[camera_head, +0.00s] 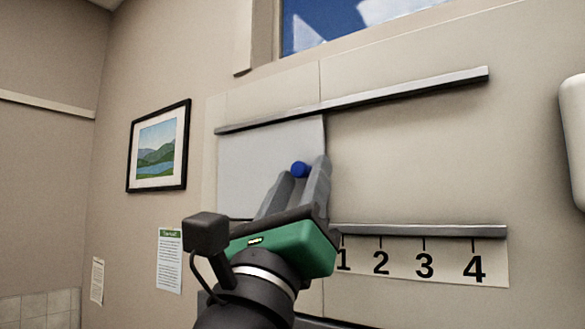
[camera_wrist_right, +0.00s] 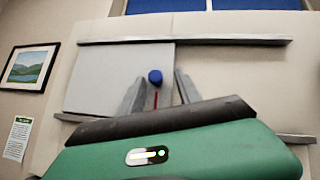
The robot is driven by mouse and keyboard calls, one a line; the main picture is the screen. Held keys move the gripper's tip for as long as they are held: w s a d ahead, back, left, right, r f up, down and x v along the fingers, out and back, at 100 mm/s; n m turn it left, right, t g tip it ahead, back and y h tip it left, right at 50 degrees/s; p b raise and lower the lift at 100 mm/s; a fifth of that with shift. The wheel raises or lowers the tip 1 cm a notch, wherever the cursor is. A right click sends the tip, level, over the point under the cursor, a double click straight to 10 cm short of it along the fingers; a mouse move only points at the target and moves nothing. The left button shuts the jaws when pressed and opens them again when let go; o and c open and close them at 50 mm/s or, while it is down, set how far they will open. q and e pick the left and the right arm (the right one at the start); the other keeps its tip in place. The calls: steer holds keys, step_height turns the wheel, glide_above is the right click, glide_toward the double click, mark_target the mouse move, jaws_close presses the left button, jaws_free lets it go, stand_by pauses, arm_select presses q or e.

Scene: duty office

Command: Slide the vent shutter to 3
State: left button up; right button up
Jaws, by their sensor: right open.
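The vent shutter (camera_head: 257,158) is a pale grey panel between an upper rail (camera_head: 370,96) and a lower rail (camera_head: 425,231), at their left end. Its blue knob (camera_head: 299,169) sits near its right edge. A thin red mark shows below the knob in the wrist view (camera_wrist_right: 156,98). The number strip (camera_head: 400,262) reads 1 to 4, left to right; the shutter's right edge is slightly left of 1. My right gripper (camera_head: 300,180) is open in front of the shutter. In the wrist view, the knob (camera_wrist_right: 155,76) appears between its fingertips; contact cannot be told. My left gripper is out of view.
The wall panel between the rails is clear to the right of the shutter. A window (camera_head: 345,18) is above. A white rounded fixture (camera_head: 573,140) is at the right edge. A framed picture (camera_head: 158,147) and notices (camera_head: 169,260) hang at left.

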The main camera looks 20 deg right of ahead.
steer(key=shift+a, duration=0.2)
steer(key=shift+c, duration=0.3)
steer(key=shift+w+a+f, duration=0.15)
steer(key=shift+w+a, duration=0.15)
steer(key=shift+w, duration=0.15)
steer(key=c, duration=0.5)
steer(key=shift+c, duration=1)
steer(key=shift+s+d, duration=0.25)
jaws_close()
steer(key=shift+w+a+f, duration=0.1)
steer(key=shift+w+a, duration=0.05)
steer(key=shift+w, duration=0.05)
